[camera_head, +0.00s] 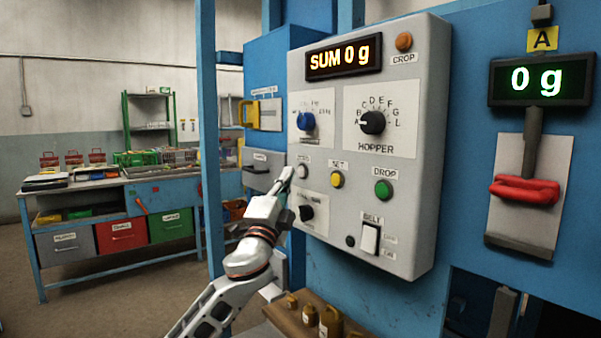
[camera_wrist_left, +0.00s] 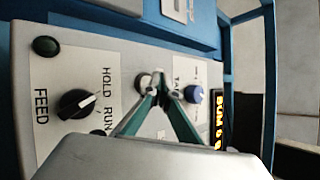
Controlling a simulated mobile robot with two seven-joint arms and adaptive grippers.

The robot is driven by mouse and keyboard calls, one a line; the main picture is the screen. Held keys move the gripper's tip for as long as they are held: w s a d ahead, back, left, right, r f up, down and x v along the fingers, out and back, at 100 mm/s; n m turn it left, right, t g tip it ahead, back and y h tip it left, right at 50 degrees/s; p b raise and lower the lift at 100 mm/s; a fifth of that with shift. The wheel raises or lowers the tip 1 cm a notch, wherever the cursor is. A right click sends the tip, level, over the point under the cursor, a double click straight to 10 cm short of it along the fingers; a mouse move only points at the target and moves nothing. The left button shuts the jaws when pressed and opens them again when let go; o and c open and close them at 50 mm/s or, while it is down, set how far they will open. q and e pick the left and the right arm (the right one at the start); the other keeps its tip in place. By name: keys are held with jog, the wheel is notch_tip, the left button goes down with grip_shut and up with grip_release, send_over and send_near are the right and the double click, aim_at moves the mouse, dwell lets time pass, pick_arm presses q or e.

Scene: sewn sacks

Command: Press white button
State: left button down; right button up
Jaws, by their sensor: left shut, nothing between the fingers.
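The white button (camera_head: 303,171) is a small round knob on the left side of the grey control panel (camera_head: 427,150), left of the yellow button (camera_head: 337,179). My left gripper (camera_head: 287,175) is shut and empty, with its tips just left of the white button. In the left wrist view the shut fingertips (camera_wrist_left: 159,90) overlap the edge of the white button (camera_wrist_left: 145,82) and partly hide it. I cannot tell whether they touch it. My right gripper is not in view.
Around it are the blue knob (camera_head: 306,121), black hopper knob (camera_head: 372,122), green button (camera_head: 383,189) and black feed knob (camera_head: 307,213). The panel display (camera_head: 344,57) reads "SUM 0 g". A red handle (camera_head: 525,190) is at the right. Brown weights (camera_head: 331,322) stand below.

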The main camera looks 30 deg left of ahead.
pick_arm(q)
jog(key=s, duration=0.1)
jog(key=s+a+p, duration=0.1)
jog(key=s, duration=0.2)
jog(key=shift+s+a, duration=0.15)
jog(key=shift+a, duration=0.25)
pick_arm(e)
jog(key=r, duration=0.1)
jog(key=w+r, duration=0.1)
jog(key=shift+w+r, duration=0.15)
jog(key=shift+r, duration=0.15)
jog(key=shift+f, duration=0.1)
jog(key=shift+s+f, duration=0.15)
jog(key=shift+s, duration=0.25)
